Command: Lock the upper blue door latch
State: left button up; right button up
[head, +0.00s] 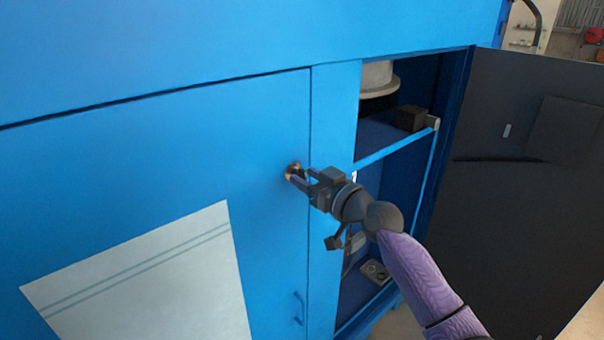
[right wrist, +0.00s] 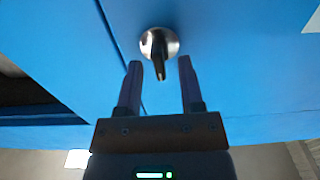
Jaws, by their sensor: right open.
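The upper latch (head: 293,170) is a small round metal fitting near the right edge of the closed blue door (head: 150,160). In the right wrist view the latch (right wrist: 158,42) is a silvery disc with a dark lever pointing down the picture. My right gripper (head: 300,178) is at the latch, with its fingers open. In the right wrist view its fingertips (right wrist: 160,64) lie on either side of the lever, with a gap on each side. The fingers partly cover the latch in the head view. My left gripper is not in view.
A blue handle (head: 299,308) sits lower on the closed door, and a pale sheet (head: 150,285) is on its face. To the right, a dark door (head: 530,200) stands open beside a blue compartment with shelves (head: 395,150). A blue post (head: 335,110) separates the two.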

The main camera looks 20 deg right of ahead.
jog(key=shift+x, duration=0.8)
jog(key=shift+w, duration=0.15)
grip_shut()
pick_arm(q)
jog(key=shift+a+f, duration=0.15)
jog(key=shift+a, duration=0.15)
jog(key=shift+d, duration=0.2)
